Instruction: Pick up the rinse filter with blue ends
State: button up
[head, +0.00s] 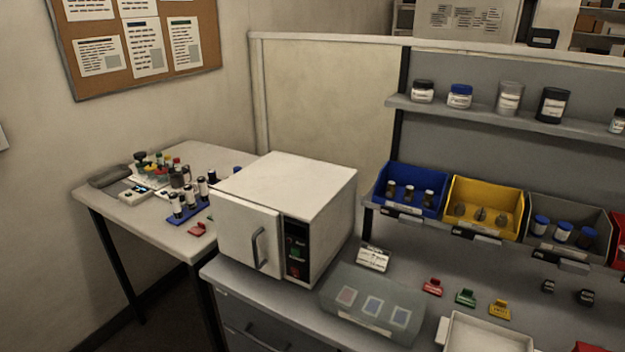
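Several small pale cylinders with blue tops (563,231) stand in the grey bin (540,204) at the right. Their lower ends are hidden by the bin's front, so I cannot tell whether one is the rinse filter with blue ends. A blue rack (187,214) on the left table holds several white cylinders with dark ends (177,203). A small blue item (238,171) partly shows behind the white oven. My gripper is not in view.
The white box oven (286,185) with its door shut stands on the grey bench. Near it lie a translucent grey case (360,311), small red, green and yellow clips (466,298) and a white tray (488,334). Blue (403,211) and yellow (484,219) bins hang beside the grey bin, below a shelf of jars (460,96).

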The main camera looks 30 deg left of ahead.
aim_at(212, 174)
jog(key=z, duration=1.35)
jog(key=k, duration=1)
jog(key=u, duration=2.5)
